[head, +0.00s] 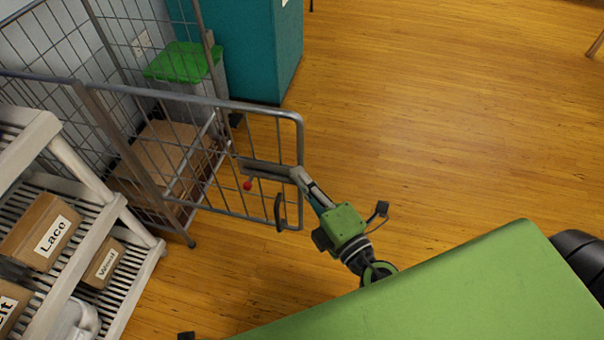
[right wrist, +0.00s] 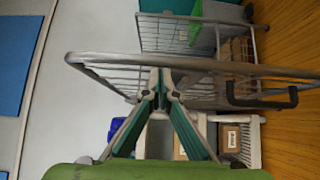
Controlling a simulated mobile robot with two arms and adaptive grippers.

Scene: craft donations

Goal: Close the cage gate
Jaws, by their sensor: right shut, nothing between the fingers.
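The grey wire cage (head: 112,128) stands at the upper left of the head view. Its gate (head: 232,103), a rounded metal frame with mesh, stands swung out from the cage over the wood floor. A black handle (head: 279,212) is near the gate's free end; it also shows in the right wrist view (right wrist: 262,97). My right gripper (head: 299,174) is shut and empty at the gate's free end. In the right wrist view its fingertips (right wrist: 162,78) meet just at the gate's rail; I cannot tell whether they touch it. My left gripper is not clearly visible.
A white slatted shelf (head: 72,203) with labelled boxes stands at the lower left, close to the cage. A cardboard box (head: 165,150) is inside the cage. A green-lidded bin (head: 182,62) and teal cabinet (head: 262,45) stand behind. The floor to the right is clear.

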